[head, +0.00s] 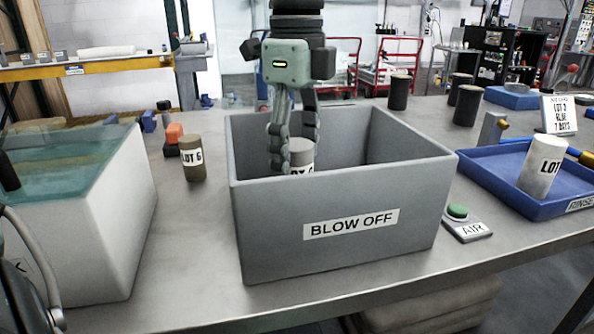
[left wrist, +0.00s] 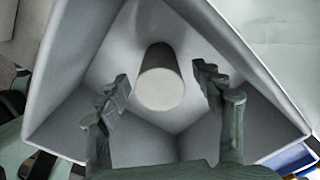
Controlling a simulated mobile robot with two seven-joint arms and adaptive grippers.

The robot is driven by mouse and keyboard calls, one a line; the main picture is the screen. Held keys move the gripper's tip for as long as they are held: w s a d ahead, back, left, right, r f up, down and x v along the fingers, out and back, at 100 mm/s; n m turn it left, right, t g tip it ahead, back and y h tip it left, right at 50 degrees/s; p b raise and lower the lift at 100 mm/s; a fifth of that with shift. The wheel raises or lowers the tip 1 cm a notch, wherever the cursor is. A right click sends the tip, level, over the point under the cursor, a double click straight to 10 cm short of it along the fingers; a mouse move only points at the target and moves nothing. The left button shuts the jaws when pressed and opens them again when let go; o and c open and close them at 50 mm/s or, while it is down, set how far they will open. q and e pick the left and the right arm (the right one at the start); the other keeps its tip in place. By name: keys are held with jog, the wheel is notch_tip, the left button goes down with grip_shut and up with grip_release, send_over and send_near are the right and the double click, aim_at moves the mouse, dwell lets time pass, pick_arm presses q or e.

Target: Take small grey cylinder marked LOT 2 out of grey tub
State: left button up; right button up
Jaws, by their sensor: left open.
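The grey tub (head: 290,222), labelled BLOW OFF, stands in the middle of the bench. A small grey cylinder (head: 301,150) stands inside it; its label is mostly hidden behind a finger, so I cannot read the lot number. My left gripper (head: 292,158) reaches down into the tub from above, with its fingers around the cylinder's place. In the left wrist view the cylinder (left wrist: 161,90) lies between the open fingers of the left gripper (left wrist: 162,82), with a gap on each side. My right gripper is not in view.
A white tank (head: 110,215) of greenish liquid stands left of the tub, with a brown LOT 6 cylinder (head: 193,160) between. At right are an AIR button (head: 458,211) and a blue tray (head: 490,178) holding a white cylinder (head: 541,168). Dark cylinders (head: 467,105) stand behind.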

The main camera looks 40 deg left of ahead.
pick_arm(q)
jog(key=shift+f, duration=0.6)
grip_shut()
